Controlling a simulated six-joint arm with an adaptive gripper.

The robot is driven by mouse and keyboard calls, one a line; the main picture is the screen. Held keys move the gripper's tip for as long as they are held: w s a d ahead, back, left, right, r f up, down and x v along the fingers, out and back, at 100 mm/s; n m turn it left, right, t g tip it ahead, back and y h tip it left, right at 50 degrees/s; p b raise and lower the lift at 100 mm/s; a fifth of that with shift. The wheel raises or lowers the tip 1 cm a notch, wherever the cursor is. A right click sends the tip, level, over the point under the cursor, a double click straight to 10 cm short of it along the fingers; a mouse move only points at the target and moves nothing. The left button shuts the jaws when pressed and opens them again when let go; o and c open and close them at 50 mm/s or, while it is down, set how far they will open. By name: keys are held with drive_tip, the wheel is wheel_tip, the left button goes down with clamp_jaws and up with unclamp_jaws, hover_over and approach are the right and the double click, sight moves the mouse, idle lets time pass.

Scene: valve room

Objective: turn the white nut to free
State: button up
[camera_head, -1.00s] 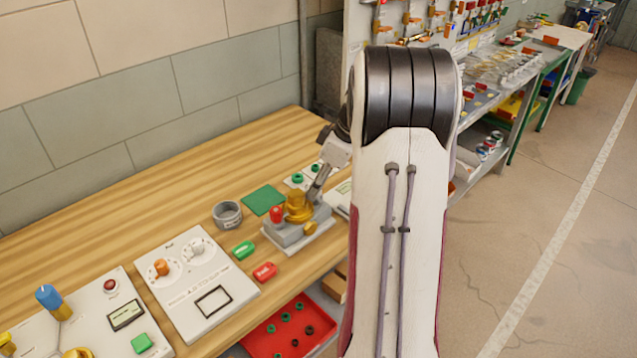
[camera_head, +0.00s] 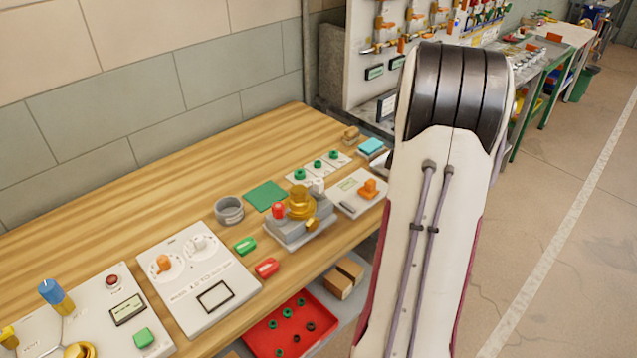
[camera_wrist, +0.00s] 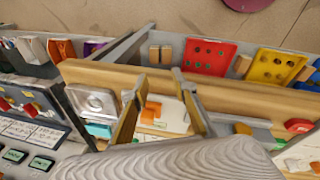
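A white nut-like knob (camera_head: 198,243) sits on a round dial on the pale panel (camera_head: 178,308), beside an orange knob (camera_head: 162,263) on a second dial. The small print around the dials is too small to read, and which way the white knob points is unclear. Another small whitish piece (camera_head: 317,186) shows behind the brass-topped grey valve block (camera_head: 298,228). My gripper (camera_wrist: 158,84) is in the wrist view, its two fingers apart with nothing between them, above a small panel with an orange part (camera_wrist: 150,112). My arm hides the gripper in the head view.
The small panel with an orange knob (camera_head: 368,188) lies right of the valve block. Green (camera_head: 245,246) and red (camera_head: 267,267) pieces lie between the dial panel and the valve block. A grey ring (camera_head: 229,210) stands behind. A red tray (camera_head: 290,325) sits below the bench edge.

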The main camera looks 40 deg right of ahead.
drive_tip(key=s+d+h, duration=0.5)
drive_tip(key=s+d, duration=0.1)
drive_tip(key=d, duration=0.5)
drive_tip(key=w+a+t, duration=0.2)
drive_tip(key=w+a, duration=0.1)
drive_tip(key=w+a+r+t+y, duration=0.1)
drive_tip(key=w+a+t, duration=0.2)
drive_tip(key=w+a+r+t+y, duration=0.1)
drive_tip(key=w+a+t, duration=0.2)
drive_tip(key=w, duration=0.1)
drive_tip(key=shift+r, duration=0.2)
drive_tip(key=w+a+r+t+y, duration=0.1)
drive_tip(key=w+a+t+y, duration=0.15)
drive_tip(key=a, duration=0.55)
drive_tip(key=m+t+y, duration=0.1)
drive_tip(key=m+y, duration=0.1)
drive_tip(key=y, duration=0.2)
approach(323, 184)
drive_tip(key=x, duration=0.4)
drive_tip(key=shift+s+a+r, duration=0.1)
drive_tip(key=shift+x, duration=3.9)
